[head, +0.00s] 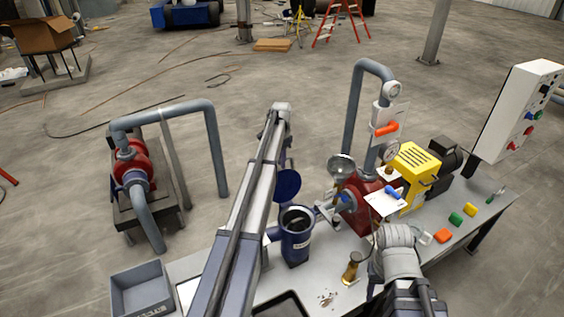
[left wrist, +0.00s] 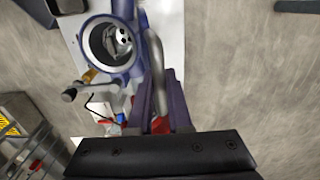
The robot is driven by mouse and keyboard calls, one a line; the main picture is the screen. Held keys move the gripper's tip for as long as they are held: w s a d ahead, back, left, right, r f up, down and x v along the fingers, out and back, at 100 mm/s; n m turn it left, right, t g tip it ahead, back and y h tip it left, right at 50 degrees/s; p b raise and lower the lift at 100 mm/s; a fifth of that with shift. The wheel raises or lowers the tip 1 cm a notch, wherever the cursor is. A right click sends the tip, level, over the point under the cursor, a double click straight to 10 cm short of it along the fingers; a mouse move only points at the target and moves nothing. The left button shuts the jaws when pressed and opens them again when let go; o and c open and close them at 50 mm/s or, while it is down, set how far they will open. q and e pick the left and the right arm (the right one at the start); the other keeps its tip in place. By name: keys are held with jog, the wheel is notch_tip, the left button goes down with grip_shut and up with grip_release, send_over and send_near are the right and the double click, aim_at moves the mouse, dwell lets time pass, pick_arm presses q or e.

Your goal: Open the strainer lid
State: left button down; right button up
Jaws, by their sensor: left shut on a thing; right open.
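The strainer (head: 296,246) is a dark blue pot standing on the bench. Its round top is uncovered and its dark inside shows; in the left wrist view I look down into its open mouth (left wrist: 112,42). The blue disc-shaped lid (head: 287,186) is raised on edge behind the mouth.
A red pump (head: 362,207) with pipes and a yellow guard (head: 411,174) stands right of the strainer. A small brass piece (head: 352,268) stands in front. A grey bin (head: 140,287) is at the bench's left end. Coloured blocks lie at right.

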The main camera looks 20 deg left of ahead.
pick_arm(q)
jog(key=c, duration=0.8)
grip_release()
jog(key=shift+c, duration=0.2)
notch_tip(320, 180, up, 8)
jog(key=p, duration=0.8)
jog(key=shift+f, duration=0.1)
